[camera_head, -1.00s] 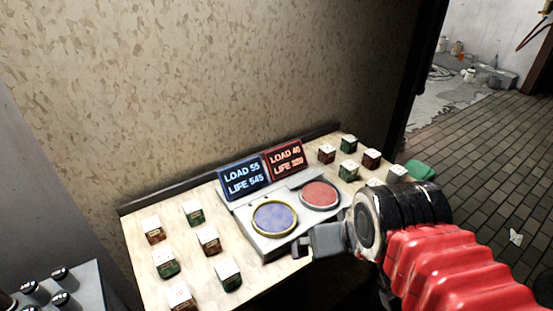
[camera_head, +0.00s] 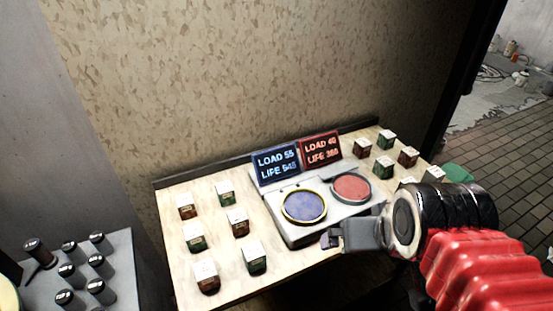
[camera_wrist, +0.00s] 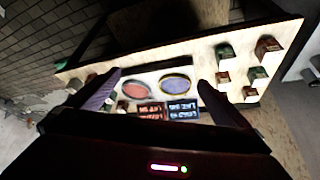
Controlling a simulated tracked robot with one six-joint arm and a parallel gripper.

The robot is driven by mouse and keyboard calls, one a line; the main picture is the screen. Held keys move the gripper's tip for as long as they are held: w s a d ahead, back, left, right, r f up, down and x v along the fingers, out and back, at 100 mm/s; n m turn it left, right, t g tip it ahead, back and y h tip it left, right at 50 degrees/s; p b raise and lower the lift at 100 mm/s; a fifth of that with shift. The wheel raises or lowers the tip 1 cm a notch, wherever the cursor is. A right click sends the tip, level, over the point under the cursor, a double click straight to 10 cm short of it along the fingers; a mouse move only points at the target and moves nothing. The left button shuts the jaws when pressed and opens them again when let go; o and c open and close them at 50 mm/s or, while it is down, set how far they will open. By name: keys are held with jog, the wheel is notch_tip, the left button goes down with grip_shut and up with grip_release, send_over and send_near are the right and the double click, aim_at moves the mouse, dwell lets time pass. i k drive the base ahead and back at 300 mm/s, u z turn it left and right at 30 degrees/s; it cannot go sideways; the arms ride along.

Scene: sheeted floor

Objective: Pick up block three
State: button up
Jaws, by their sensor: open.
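Several small blocks with white tops and green or brown sides stand on a light wooden table (camera_head: 290,272). One group is on the left, with a brown block (camera_head: 186,207), a green block (camera_head: 225,193) and a front brown block (camera_head: 206,277). Another group is at the right back, with a green block (camera_head: 386,139) and a brown block (camera_head: 408,156). Their markings are too small to read, so I cannot tell which is block three. My gripper (camera_head: 332,240) is open and empty, near the front right of the scale. The wrist view shows its two fingers spread (camera_wrist: 162,98).
A grey two-pan scale with a blue pan (camera_head: 304,206) and red pan (camera_head: 351,187) stands mid-table, with blue (camera_head: 275,163) and red (camera_head: 319,149) displays behind it. A wall is behind the table. A grey stand (camera_head: 118,285) with dark cylinders is at left.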

aim_at(205, 272)
jog(key=u, duration=0.95)
jog(key=k, duration=0.45)
jog(key=z, duration=0.55)
